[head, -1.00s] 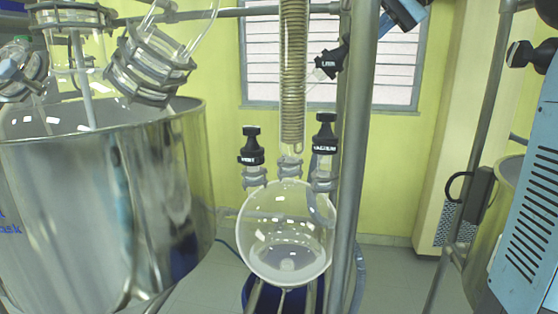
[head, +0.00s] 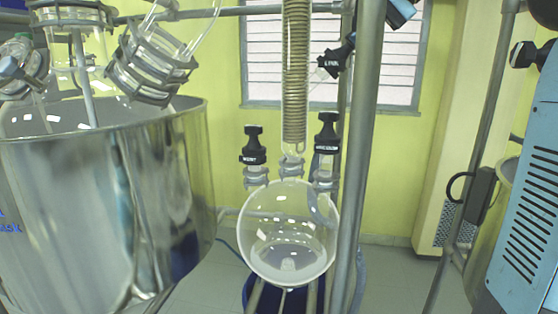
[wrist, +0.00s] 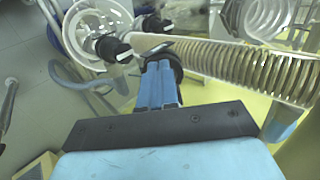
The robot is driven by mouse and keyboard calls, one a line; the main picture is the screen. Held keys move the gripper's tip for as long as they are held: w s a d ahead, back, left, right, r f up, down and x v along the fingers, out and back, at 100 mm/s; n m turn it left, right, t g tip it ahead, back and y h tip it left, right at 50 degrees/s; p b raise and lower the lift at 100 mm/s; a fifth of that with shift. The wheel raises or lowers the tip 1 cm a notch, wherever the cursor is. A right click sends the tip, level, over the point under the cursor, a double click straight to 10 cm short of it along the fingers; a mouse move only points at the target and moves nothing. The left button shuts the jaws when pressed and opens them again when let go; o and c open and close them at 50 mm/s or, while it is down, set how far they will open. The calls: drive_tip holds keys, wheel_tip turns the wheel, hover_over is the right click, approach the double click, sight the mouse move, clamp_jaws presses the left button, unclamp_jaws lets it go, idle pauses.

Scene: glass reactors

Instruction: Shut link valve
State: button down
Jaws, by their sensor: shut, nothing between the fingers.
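The link valve (head: 337,60) has a black handle with a white "LINK" label. It sits right of the coil condenser in the head view and is tilted, its upper end close to the steel post. Whether it is open or shut I cannot tell. My blue gripper (head: 400,12) shows only in part at the top edge, right of the valve and beyond the post. In the wrist view my gripper (wrist: 160,72) has its blue fingers together with nothing held. A dark round part lies at the fingertips; I cannot tell whether it is the link valve or touches them.
The condenser (head: 294,75) stands over a round glass flask (head: 288,235) with black vent (head: 253,145) and vacuum (head: 327,133) valves. A steel post (head: 362,150) rises beside them. A large steel vessel (head: 100,200) fills the left, and a blue slotted box (head: 530,200) the right.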

drive_tip(key=shift+w+r, duration=0.15)
drive_tip(key=shift+r, duration=0.4)
drive_tip(key=shift+w+r, duration=0.2)
drive_tip(key=shift+r, duration=0.1)
drive_tip(key=shift+s, duration=0.25)
idle(0.3)
drive_tip(key=shift+v, duration=2.85)
drive_tip(key=shift+s+a+r, duration=0.15)
drive_tip(key=shift+s, duration=0.05)
